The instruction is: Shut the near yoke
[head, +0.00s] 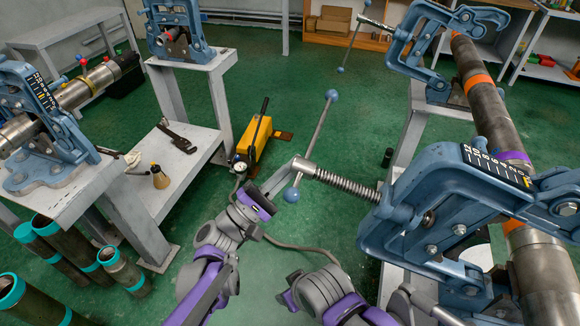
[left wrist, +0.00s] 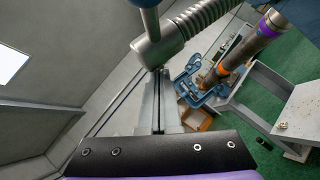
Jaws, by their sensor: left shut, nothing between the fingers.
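The near yoke (head: 440,195) is a heavy blue frame on the near right vise. It is tipped over to the left, so its screw (head: 345,183) points left, away from the pipe. The screw ends in a grey head with a long bar (head: 318,130) with blue ball ends. My left gripper (head: 292,175) is shut and empty, its fingertips close to the screw head. In the left wrist view the shut fingers (left wrist: 159,75) reach up beside the screw head (left wrist: 158,48); I cannot tell whether they touch. My right gripper is not visible; only arm links show at the bottom.
A steel pipe (head: 490,95) with orange and purple bands runs through the right-hand vises. A far blue yoke (head: 415,40) stands behind. A yellow pump (head: 254,140) sits on the green floor, with a hose near my arm. Benches with vises stand left.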

